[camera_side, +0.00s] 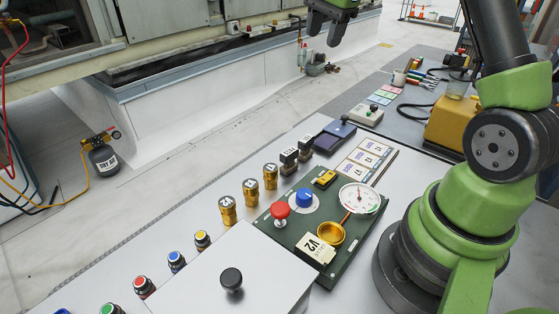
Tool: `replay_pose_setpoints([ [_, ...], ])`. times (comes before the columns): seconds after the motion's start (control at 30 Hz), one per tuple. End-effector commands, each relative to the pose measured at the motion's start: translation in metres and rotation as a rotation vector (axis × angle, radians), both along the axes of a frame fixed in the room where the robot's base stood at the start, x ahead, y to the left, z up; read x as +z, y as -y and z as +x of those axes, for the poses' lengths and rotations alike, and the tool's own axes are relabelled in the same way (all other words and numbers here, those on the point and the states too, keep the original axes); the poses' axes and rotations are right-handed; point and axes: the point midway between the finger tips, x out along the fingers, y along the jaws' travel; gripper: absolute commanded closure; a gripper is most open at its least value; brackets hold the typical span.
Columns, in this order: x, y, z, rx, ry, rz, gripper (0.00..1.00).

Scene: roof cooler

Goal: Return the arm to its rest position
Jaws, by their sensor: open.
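My gripper (325,25) is at the top of the view, with two dark fingers pointing down below a green wrist. The fingers are apart with nothing between them. It hangs in the air beyond the bench, in front of the large roof unit (190,25), well clear of the objects on the table. The upper part of the wrist is cut off by the top edge.
A green panel (345,255) with a red knob, blue knob and gauge (359,198) stands beside my base. Brass cylinders (250,191), colored caps (176,261) and a white box (245,270) with a black knob share the bench. A yellow case (450,125) is behind.

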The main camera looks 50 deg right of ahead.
Motion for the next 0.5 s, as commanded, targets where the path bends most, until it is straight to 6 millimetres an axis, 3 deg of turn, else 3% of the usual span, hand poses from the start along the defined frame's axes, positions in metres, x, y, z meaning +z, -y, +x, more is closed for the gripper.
replay_pose_setpoints([
  [0.03,0.018,-0.022,-0.006,0.092,0.031,-0.020,0.52],
  [0.2,0.057,-0.088,-0.041,0.403,0.128,-0.088,0.52],
  [0.33,0.073,-0.131,-0.078,0.633,0.206,-0.149,0.52],
  [0.5,0.073,-0.176,-0.135,0.916,0.311,-0.234,0.52],
])
